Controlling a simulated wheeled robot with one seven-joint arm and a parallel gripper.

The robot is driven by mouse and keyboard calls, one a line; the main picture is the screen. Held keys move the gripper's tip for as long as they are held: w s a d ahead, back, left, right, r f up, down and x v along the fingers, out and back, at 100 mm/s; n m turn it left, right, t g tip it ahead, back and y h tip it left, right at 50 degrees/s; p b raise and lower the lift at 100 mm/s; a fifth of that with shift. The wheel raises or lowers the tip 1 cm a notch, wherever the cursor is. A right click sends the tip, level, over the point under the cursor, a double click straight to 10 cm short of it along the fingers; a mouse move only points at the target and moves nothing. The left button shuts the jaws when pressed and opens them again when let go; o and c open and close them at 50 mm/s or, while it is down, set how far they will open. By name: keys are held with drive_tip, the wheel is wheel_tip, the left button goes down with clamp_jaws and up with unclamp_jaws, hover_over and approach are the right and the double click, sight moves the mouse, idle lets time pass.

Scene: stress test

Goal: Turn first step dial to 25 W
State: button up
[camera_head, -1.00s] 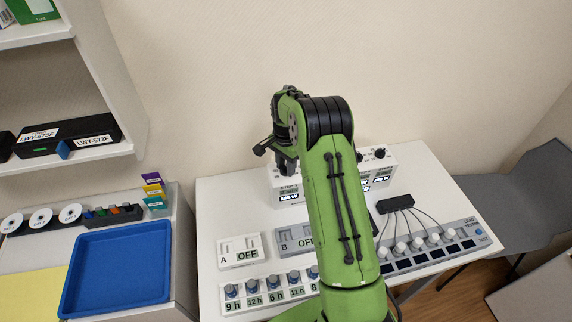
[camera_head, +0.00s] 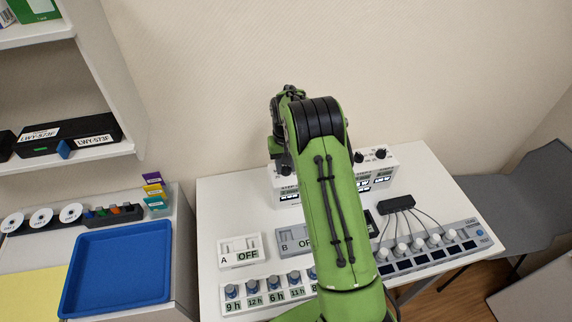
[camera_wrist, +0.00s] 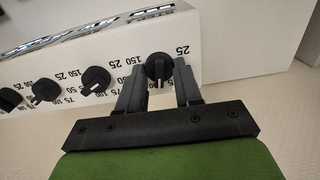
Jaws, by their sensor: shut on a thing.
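The dial box (camera_wrist: 110,40) shows in the wrist view with a row of black dials along its face. The end dial (camera_wrist: 158,66), at the right of the row there, sits between the fingers of my gripper (camera_wrist: 159,70), which is shut on it. A printed 25 stands just right of this dial; its pointer's exact setting cannot be told. In the head view the box (camera_head: 284,190) stands at the back of the table, partly behind my arm. My gripper is at its left end there, and its fingers are mostly hidden.
Other dials (camera_wrist: 96,78) sit to the left in the wrist view. On the white table are switch panel A (camera_head: 240,250), grey panel B (camera_head: 290,240), a row of timer knobs (camera_head: 232,291) and a cabled tester (camera_head: 430,250). A blue tray (camera_head: 118,265) lies left.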

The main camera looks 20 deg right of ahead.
drive_tip(key=n, duration=0.4)
drive_tip(key=shift+w+n, duration=0.1)
drive_tip(key=shift+n, duration=0.2)
drive_tip(key=n, duration=0.3)
drive_tip(key=shift+a+n+b, duration=0.1)
drive_tip(key=shift+n+b, duration=0.3)
drive_tip(key=n, duration=0.3)
drive_tip(key=shift+n+b, duration=0.3)
drive_tip(key=n+b, duration=0.1)
drive_tip(key=n, duration=0.2)
drive_tip(key=shift+a+n, duration=0.1)
drive_tip(key=shift+n, duration=0.2)
drive_tip(key=n+b, duration=0.1)
drive_tip(key=n, duration=0.3)
drive_tip(key=n+b, duration=0.2)
drive_tip(key=n, duration=0.3)
drive_tip(key=shift+s+b, duration=0.2)
drive_tip(key=shift+b, duration=0.1)
drive_tip(key=shift+r+n, duration=0.1)
drive_tip(key=shift+n, duration=0.2)
drive_tip(key=o, duration=1)
drive_tip(key=shift+o, duration=0.2)
